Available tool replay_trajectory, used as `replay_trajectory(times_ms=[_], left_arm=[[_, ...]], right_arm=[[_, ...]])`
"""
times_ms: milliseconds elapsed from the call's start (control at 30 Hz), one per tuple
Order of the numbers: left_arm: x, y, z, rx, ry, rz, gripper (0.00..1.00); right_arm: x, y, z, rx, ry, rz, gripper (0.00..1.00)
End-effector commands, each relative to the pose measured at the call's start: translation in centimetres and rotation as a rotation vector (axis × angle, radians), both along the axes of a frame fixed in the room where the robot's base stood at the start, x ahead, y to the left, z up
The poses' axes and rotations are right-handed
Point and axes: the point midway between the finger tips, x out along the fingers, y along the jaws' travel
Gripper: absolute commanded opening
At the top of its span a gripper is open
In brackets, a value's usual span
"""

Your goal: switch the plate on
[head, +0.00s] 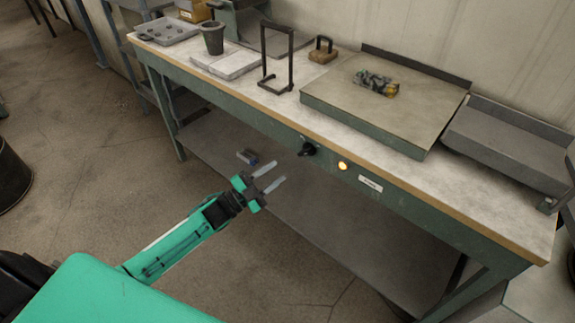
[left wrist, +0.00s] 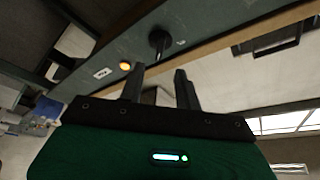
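The plate (head: 330,102) is a flat slab with a green-grey edge on the workbench, and a small patterned block (head: 376,83) lies on it. A black knob (head: 308,148) sticks out of the bench's front rail, with a glowing amber lamp (head: 342,166) to its right. The left wrist view also shows the knob (left wrist: 159,42) and the lamp (left wrist: 125,66). My left gripper (head: 271,174) is open and empty, in front of the rail and a little below and left of the knob, apart from it. My right gripper is not in view.
The workbench (head: 225,92) holds a black wire stand (head: 276,60), a dark cup (head: 212,38), a grey tray (head: 165,30) and a small handled block (head: 323,50). A white label (head: 370,184) is right of the lamp.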

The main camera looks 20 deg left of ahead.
Motion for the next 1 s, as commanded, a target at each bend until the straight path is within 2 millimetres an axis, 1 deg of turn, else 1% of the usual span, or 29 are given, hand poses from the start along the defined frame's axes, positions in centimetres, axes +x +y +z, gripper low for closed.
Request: replay_trajectory(times_ms=[33, 100, 300, 533, 900, 1000], left_arm=[[-0.8, 0.6, -0.5, 0.002, 0.003, 0.001, 0.34], [-1.7, 1.2, -0.7, 0.002, 0.003, 0.001, 0.34], [-3.3, 2.5, -1.2, 0.001, 0.003, 0.001, 0.34], [-3.7, 2.8, -1.3, 0.000, 0.000, 0.000, 0.34], [-3.7, 2.7, -1.3, 0.000, 0.001, 0.001, 0.34], [-3.7, 2.6, -1.6, -0.004, 0.016, 0.010, 0.34]], right_arm=[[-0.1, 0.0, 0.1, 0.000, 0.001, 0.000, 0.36], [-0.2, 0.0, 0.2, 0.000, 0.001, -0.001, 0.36], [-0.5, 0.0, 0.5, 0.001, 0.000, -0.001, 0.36], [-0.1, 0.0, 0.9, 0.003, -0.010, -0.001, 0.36], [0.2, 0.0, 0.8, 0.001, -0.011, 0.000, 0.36], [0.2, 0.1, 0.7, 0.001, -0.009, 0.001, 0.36]])
